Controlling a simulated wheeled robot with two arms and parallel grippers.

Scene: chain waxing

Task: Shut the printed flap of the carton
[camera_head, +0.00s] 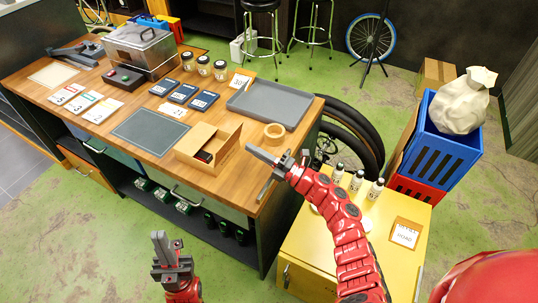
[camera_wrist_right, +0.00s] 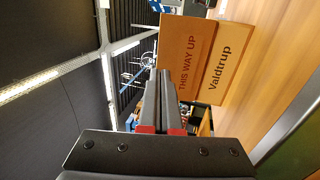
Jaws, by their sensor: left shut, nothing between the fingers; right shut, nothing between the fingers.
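The open cardboard carton (camera_head: 190,141) stands on the wooden bench, with a dark item (camera_head: 205,156) inside. In the right wrist view its side wall (camera_wrist_right: 218,75) reads "Valdtrup". The flap (camera_wrist_right: 185,65) printed "THIS WAY UP" stands raised from that wall's edge; it also shows upright in the head view (camera_head: 229,148). My right gripper (camera_head: 250,150) is shut and empty, pointing at the carton from the right, with a gap to the flap. Its fingers (camera_wrist_right: 165,75) show beside the flap in the wrist view. My left gripper (camera_head: 158,240) is shut and empty, off the bench's front.
A tape roll (camera_head: 274,134) lies close behind my right gripper. A grey tray (camera_head: 270,105) is behind the carton, and a dark mat (camera_head: 150,132) lies left of it. Dark boxes (camera_head: 183,93) and jars stand further back. A yellow cabinet (camera_head: 350,230) with bottles is at right.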

